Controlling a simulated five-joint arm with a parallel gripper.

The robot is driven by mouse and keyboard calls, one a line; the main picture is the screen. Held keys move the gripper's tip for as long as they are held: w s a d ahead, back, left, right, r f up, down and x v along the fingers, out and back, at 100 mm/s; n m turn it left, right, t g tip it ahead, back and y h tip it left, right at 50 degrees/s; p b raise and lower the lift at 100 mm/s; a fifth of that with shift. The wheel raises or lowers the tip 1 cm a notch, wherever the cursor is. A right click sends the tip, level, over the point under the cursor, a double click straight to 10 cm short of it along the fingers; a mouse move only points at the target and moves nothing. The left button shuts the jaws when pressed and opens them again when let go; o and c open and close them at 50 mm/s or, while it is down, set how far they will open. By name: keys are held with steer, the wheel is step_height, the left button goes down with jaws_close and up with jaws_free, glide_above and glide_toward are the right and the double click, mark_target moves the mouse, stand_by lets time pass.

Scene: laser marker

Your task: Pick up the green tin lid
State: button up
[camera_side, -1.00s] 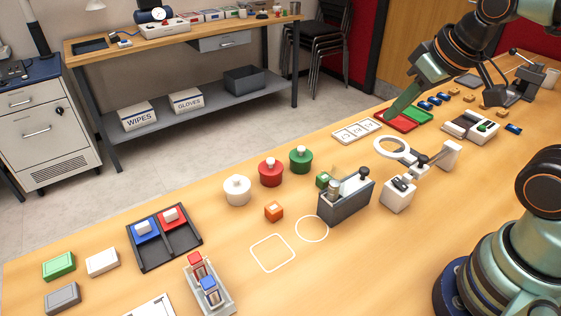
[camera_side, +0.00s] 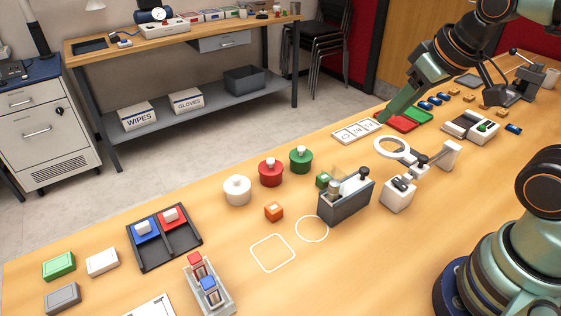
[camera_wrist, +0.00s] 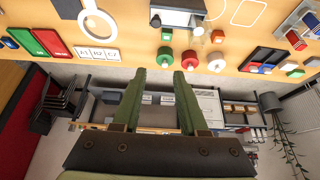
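The green tin and lid also show in the wrist view (camera_wrist: 165,60), beyond and slightly right of my fingertips. My gripper (camera_side: 381,119) is well to the right of the lid in the side view, by the lettered card. In the wrist view my two green fingers (camera_wrist: 161,73) are apart with nothing held between them.
A red tin (camera_side: 270,173) and a white tin (camera_side: 237,192) stand left of the green one. A grey box with posts (camera_side: 346,205) and a small green block (camera_side: 323,180) stand nearby.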

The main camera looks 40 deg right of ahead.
steer(key=o, duration=0.7)
steer(key=shift+o, duration=0.2)
steer(key=m+g, duration=0.6)
steer(key=m, duration=1.2)
glide_above(301, 152)
steer(key=w+d, duration=0.1)
steer(key=d, duration=0.1)
step_height(301, 152, down, 10)
steer(key=f, duration=1.1)
steer(key=shift+s+a+f, duration=0.1)
steer(key=shift+a, duration=0.2)
